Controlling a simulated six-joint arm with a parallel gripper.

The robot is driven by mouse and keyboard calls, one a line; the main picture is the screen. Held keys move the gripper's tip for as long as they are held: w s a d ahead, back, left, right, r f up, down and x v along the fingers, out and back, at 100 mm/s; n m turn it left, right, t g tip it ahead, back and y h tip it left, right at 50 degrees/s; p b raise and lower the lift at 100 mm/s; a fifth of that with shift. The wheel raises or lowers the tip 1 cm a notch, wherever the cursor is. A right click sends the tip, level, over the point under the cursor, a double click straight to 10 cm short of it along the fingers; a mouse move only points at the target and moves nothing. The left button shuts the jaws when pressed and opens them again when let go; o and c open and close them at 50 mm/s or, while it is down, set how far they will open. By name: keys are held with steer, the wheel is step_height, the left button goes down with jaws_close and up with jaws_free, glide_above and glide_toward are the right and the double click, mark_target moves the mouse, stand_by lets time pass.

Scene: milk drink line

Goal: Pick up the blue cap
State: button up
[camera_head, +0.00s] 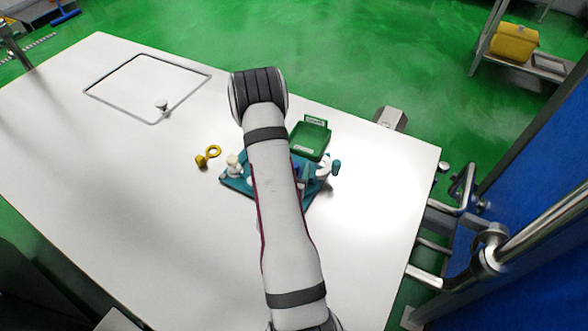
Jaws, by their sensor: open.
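A small dark blue piece (296,168) shows at the right edge of my arm, above the teal tray. It may be the blue cap, but most of it is hidden and I cannot tell for sure. The teal tray (238,184) lies on the white table, and my arm covers its middle. My arm reaches up from the bottom of the picture across the tray. My gripper is hidden behind the arm, so its place relative to the cap cannot be seen.
A green bin (311,139) stands just behind the tray. A yellow piece (207,157) lies to its left, and a white piece (233,162) stands on its left part. A white and teal item (324,169) is at its right. The table (120,190) is largely clear at left.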

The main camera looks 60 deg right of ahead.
jaws_close()
steer(key=shift+r, duration=0.15)
